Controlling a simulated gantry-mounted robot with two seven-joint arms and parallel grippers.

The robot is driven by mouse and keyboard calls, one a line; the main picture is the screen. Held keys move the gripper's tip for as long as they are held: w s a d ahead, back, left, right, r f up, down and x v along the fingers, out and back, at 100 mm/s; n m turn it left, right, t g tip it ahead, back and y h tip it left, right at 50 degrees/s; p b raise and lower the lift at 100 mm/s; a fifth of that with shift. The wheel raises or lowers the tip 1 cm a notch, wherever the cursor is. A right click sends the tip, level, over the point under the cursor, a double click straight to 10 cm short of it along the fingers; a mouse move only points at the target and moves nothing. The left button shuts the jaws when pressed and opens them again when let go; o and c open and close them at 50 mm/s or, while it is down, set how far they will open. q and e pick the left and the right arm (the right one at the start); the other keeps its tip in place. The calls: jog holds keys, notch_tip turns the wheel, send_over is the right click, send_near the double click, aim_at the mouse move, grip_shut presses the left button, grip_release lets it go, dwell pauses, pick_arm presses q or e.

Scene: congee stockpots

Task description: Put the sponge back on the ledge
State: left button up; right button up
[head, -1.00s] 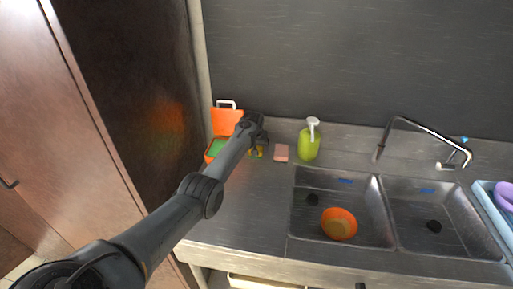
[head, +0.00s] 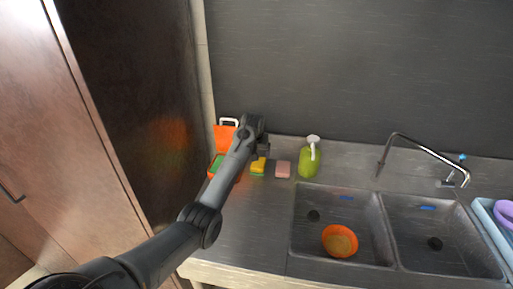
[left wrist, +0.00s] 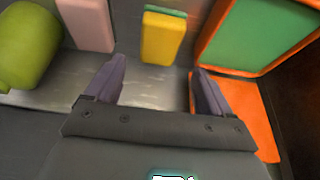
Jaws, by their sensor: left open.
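In the head view my left gripper (head: 263,147) is just behind and above the sponge, partly hidden by my own arm. My right gripper is not in view.
A green soap bottle (head: 309,162) stands right of the pink block. An orange box with green inside (head: 216,165) is left of the sponge. An orange bowl (head: 340,241) sits in the left sink (head: 310,235). The counter (head: 245,220) in front is clear.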

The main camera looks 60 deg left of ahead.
pick_arm(q)
jog(key=shift+v, duration=1.25)
